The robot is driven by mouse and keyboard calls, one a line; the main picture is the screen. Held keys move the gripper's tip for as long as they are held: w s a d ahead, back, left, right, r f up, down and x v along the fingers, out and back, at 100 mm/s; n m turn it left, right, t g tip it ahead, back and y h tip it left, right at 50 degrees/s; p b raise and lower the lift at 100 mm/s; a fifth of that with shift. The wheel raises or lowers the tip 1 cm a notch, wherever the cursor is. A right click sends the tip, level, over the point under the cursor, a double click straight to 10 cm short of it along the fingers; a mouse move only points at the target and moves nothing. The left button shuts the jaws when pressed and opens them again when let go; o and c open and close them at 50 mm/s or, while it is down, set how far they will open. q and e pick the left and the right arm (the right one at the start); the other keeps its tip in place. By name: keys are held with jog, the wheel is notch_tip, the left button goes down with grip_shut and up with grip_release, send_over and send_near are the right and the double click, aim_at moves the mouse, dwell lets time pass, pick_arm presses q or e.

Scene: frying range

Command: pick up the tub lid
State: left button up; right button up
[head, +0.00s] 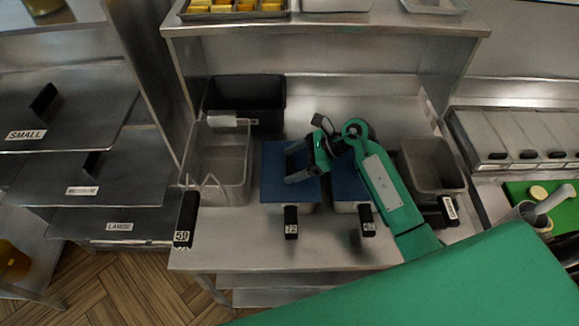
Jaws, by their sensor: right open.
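Two tubs with blue lids stand side by side on the steel counter. The left blue lid (275,186) lies flat on the tub with the tag 72. The right blue lid (346,185) is partly hidden behind my green right arm. My right gripper (290,166) is open over the left blue lid, its fingers pointing left. I cannot tell whether the fingers touch the lid. No lid is held. My left gripper is not in view.
A wire fry basket (219,165) with handle 59 stands left of the tubs, before a black bin (262,96). A grey container (432,167) stands right. Labelled steel shelves (75,110) are at far left. The counter's front strip (250,243) is clear.

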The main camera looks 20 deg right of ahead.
jog(key=shift+c, duration=0.2)
jog(key=c, duration=1.1)
jog(key=shift+c, duration=0.2)
jog(key=shift+r, duration=0.15)
